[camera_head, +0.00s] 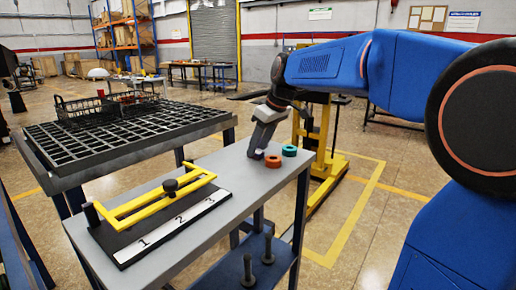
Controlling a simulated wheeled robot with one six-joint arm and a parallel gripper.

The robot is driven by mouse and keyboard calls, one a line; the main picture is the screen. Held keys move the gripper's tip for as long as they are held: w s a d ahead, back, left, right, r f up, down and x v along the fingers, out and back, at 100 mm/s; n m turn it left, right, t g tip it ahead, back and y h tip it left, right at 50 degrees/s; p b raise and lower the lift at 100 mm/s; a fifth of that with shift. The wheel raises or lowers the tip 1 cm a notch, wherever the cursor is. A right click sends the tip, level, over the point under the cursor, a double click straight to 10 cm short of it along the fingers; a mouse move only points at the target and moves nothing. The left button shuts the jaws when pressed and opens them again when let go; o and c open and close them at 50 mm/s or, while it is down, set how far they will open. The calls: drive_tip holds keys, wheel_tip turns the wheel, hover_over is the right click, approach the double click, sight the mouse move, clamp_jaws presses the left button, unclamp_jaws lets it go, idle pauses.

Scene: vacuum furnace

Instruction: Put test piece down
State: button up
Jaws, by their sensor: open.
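My gripper (256,152) reaches down to the far end of the grey table (206,216), and its jaws are open. A small purple piece (257,155) shows at its fingertips, low at the tabletop; the fingers partly hide it. An orange-red ring-shaped piece (273,161) lies just to the right of the fingertips. A teal ring-shaped piece (289,150) lies farther right near the table's edge. Which of these is the test piece I cannot tell.
A black fixture with a yellow frame (142,208) and a strip numbered 1, 2, 3 (180,220) takes up the near end of the table. A black grid rack (110,135) with wire baskets (86,108) stands at left. A yellow stand (325,150) is behind.

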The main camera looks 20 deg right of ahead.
drive_tip(key=v, duration=1.1)
drive_tip(key=s+f+m, duration=0.2)
drive_tip(key=s+f, duration=0.3)
drive_tip(key=s, duration=0.3)
drive_tip(key=s+f+m+h, duration=0.1)
drive_tip(key=s+f, duration=0.5)
drive_tip(key=s, duration=0.2)
drive_tip(key=shift+d+m+h, duration=0.3)
drive_tip(key=shift+d+m, duration=0.1)
drive_tip(key=shift+d, duration=0.05)
drive_tip(key=shift+o, duration=0.6)
drive_tip(key=s+d+f+m+t+h, duration=0.1)
drive_tip(key=s+d+f+m, duration=0.1)
drive_tip(key=s+f, duration=1.3)
drive_tip(key=shift+f+m, duration=0.55)
drive_tip(key=shift+m, duration=0.15)
drive_tip(key=w+a+r+n+g+h, duration=0.2)
drive_tip(key=w+a+r+n, duration=0.1)
drive_tip(key=w+r+n, duration=1.25)
drive_tip(key=w+a+r+n+h, duration=0.1)
drive_tip(key=w+a+r+n, duration=0.4)
drive_tip(key=w+r, duration=0.3)
drive_tip(key=w+a+r+n+h, duration=0.1)
drive_tip(key=w+a+r+n, duration=0.35)
drive_tip(key=w+r, duration=0.3)
drive_tip(key=x, duration=1.1)
drive_tip(key=shift+d+f, duration=0.15)
drive_tip(key=shift+x, duration=2.65)
drive_tip(key=shift+w, duration=0.2)
drive_tip(key=c, duration=1.1)
